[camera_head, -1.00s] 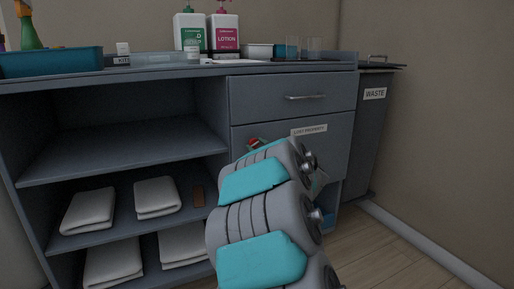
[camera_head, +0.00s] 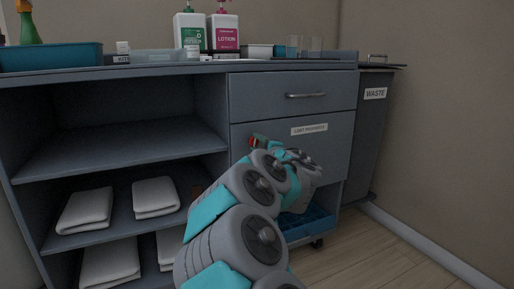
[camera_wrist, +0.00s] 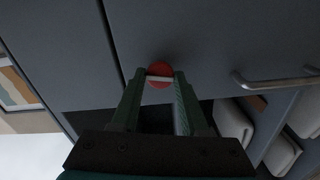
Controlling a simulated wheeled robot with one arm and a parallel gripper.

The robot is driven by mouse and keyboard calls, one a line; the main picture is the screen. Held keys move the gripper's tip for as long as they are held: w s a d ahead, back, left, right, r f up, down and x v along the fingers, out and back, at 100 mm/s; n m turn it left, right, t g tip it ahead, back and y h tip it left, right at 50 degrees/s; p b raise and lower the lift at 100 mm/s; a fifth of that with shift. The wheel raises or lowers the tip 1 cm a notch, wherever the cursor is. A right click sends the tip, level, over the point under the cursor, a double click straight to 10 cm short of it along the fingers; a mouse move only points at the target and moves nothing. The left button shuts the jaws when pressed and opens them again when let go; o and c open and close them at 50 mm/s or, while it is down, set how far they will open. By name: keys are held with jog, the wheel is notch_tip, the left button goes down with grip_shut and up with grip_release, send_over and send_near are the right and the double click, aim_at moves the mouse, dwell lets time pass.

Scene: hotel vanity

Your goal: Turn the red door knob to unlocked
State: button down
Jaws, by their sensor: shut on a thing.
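The red door knob (camera_wrist: 160,68) is a round red disc with a pale bar across it, on the grey cabinet front in the wrist view. My gripper (camera_wrist: 161,77) has its two green fingers on either side of the knob, shut on it at the bar. The bar lies across the wrist picture, from finger to finger. In the head view a small red and green spot at the upper left of the lower front marks my gripper (camera_head: 260,140) at the knob; my arm hides most of that area.
The lower front (camera_head: 335,150) bears a label and sits below a drawer with a metal handle (camera_head: 306,96). Open shelves with folded towels (camera_head: 156,197) are to the left. A blue bin (camera_head: 310,227) is underneath. A waste bin (camera_head: 375,125) stands at right.

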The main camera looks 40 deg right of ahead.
jog(key=shift+n+b, duration=0.35)
jog(key=shift+n, duration=0.75)
jog(key=shift+c, duration=2.1)
grip_release()
jog(key=v, duration=0.7)
jog(key=shift+s+p, duration=0.35)
jog(key=shift+p, duration=0.1)
jog(key=shift+a, duration=0.1)
